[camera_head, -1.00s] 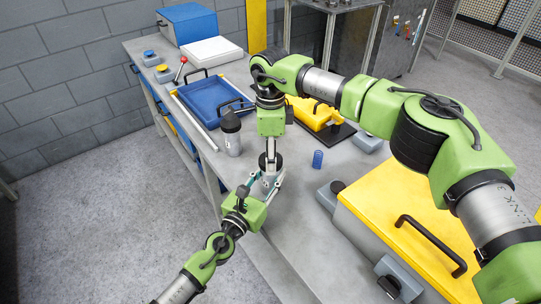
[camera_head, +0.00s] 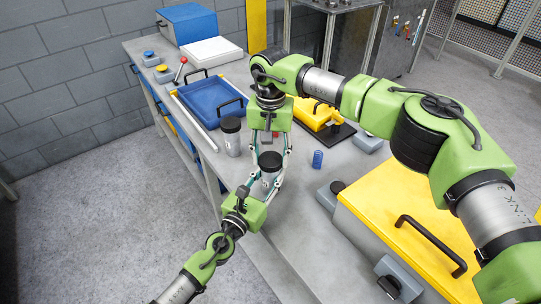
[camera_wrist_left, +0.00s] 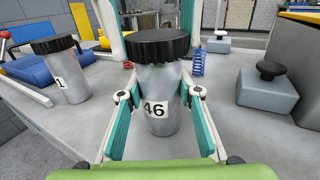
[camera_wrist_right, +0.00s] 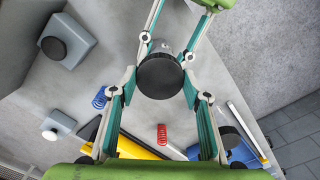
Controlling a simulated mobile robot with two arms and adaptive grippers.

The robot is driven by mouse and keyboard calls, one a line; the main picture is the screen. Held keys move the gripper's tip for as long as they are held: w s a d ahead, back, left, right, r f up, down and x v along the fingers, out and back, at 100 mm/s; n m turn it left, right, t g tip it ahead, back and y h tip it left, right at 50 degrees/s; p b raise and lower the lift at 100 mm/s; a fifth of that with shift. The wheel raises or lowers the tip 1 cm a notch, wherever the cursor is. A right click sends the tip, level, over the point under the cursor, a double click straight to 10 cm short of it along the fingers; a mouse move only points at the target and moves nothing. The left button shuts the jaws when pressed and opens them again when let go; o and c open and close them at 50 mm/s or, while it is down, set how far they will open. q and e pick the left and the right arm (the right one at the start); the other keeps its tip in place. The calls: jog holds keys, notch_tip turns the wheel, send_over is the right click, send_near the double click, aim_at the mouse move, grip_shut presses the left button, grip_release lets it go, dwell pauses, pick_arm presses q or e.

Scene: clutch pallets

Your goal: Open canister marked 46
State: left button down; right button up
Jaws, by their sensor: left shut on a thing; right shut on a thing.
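The canister marked 46 (camera_wrist_left: 160,103) stands upright on the grey workbench, a grey cylinder with a ribbed black lid (camera_wrist_left: 157,45) on top. It also shows in the head view (camera_head: 268,179). My left gripper (camera_wrist_left: 160,112) is shut on the canister's body from the front. My right gripper (camera_wrist_right: 160,80) reaches down from above with its fingers on both sides of the black lid, shut on it. The lid still sits over the body; I cannot tell whether there is a gap.
A blue spring (camera_head: 317,159) lies to the right, with a red spring (camera_wrist_right: 162,134) nearby. A blue tray (camera_head: 205,110) is at the back left. A big box with a yellow top (camera_head: 410,205) fills the right. The bench's left edge is close.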

aim_at(271, 159)
jog(key=shift+r, duration=0.15)
dwell(0.3)
jog(key=shift+r, duration=1)
jog(key=shift+r, duration=2)
pick_arm(q)
jog(key=c, duration=1.4)
grip_release()
